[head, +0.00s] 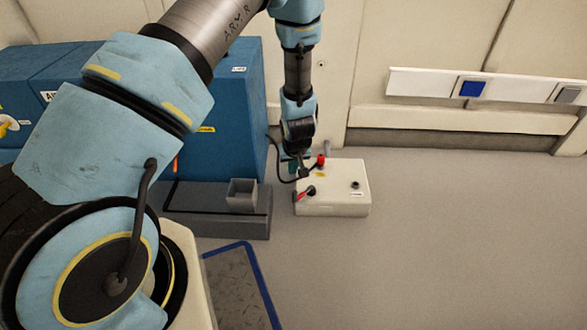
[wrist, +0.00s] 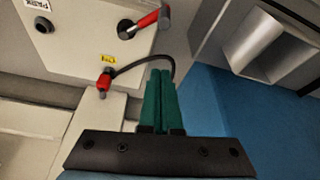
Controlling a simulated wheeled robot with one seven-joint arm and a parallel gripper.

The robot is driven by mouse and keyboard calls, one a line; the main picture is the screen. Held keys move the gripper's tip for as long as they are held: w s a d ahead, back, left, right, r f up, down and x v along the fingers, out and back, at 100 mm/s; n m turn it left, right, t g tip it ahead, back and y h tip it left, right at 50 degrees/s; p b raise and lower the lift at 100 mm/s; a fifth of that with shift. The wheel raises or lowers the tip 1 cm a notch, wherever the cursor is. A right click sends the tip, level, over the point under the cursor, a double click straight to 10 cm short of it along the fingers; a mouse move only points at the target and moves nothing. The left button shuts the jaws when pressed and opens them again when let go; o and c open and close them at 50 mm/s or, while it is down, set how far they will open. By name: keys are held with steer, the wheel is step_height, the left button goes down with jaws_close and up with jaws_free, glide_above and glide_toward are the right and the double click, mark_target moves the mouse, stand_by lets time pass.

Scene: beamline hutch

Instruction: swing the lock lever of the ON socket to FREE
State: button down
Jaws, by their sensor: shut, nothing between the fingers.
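A cream socket box (head: 340,207) stands on the floor ahead; it also fills the top left of the wrist view (wrist: 75,55). A lever with a red grip (wrist: 150,19) and dark pivot lies across its face, angled up to the right in the wrist view; in the head view the red lever (head: 303,195) is at the box's front left. A red plug (wrist: 104,81) sits beside a yellow label (wrist: 109,59) whose text I cannot read. My gripper (wrist: 160,74) has its green fingers shut and empty, apart from the lever. In the head view my gripper (head: 293,165) is at the box's back left.
A black cable (wrist: 145,62) arches from the plug toward my fingers. A dark socket (wrist: 43,25) is near the PARK label (wrist: 31,5). A grey open holder (head: 242,194) and blue cabinet (head: 236,110) stand left. The floor to the right is clear.

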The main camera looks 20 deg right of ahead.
steer(key=f+b, duration=0.1)
steer(key=s+f+b, duration=0.1)
steer(key=f, duration=0.1)
steer(key=s+f+b, duration=0.1)
steer(key=f+b, duration=0.1)
steer(key=shift+a+f, duration=0.25)
steer(key=shift+s+r+p, duration=0.15)
steer(key=shift+p, duration=0.3)
